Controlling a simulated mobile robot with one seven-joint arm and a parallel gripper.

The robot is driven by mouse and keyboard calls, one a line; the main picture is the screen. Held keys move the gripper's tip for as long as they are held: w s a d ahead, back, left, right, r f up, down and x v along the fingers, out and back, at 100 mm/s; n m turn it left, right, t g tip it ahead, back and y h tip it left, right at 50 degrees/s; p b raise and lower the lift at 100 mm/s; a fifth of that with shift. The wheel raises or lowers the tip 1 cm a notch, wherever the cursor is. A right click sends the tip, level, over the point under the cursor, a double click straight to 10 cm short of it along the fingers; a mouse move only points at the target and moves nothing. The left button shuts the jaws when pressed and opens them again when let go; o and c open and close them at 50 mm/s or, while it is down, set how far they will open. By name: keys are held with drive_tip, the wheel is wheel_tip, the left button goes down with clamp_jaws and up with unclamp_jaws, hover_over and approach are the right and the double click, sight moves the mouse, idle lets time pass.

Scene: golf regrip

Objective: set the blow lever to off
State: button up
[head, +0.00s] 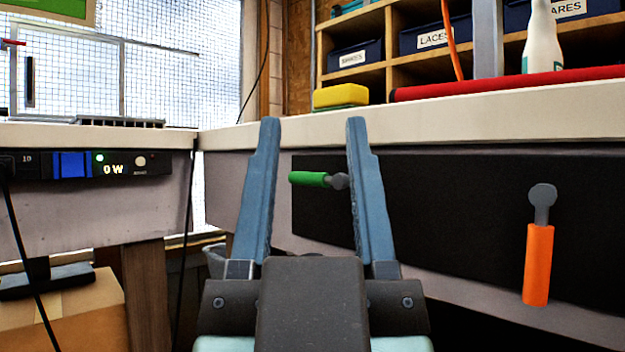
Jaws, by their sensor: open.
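Two levers are mounted on a black panel (440,215) under the bench top. One has a green handle (309,179) that points left, roughly level, from a grey pivot. The other has an orange handle (538,264) that hangs almost straight down from its grey pivot. I see no label saying which is the blow lever. My gripper (313,122) is open and empty, its two blue fingers pointing forward. The green lever shows between the fingers, with its pivot beside the right finger; I cannot tell the depth between them. The orange lever is clear to the right.
The bench top (470,125) overhangs the panel and carries a red roll (510,82), a yellow sponge (340,96) and a white bottle (542,42). A power strip (85,164) showing 0 W is at left. A cardboard box (65,315) sits lower left.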

sight(305, 178)
idle(0.4)
drive_tip(key=w+r+n+g+p, duration=0.45)
drive_tip(key=w+n+p, duration=0.5)
drive_tip(key=p, duration=1.65)
wheel_tip(305, 178, down, 6)
drive_tip(key=s+n+g+p, duration=0.2)
drive_tip(key=n+g+p, duration=0.5)
drive_tip(key=p, duration=1.8)
drive_tip(key=shift+t, duration=0.25)
drive_tip(key=w, duration=0.4)
drive_tip(key=w+b, duration=0.1)
drive_tip(key=w, duration=0.3)
drive_tip(key=w+a+f, duration=0.1)
drive_tip(key=w, duration=0.3)
drive_tip(key=shift+w+f+b, duration=0.1)
drive_tip(key=shift+w+b, duration=0.15)
drive_tip(key=shift+b, duration=0.1)
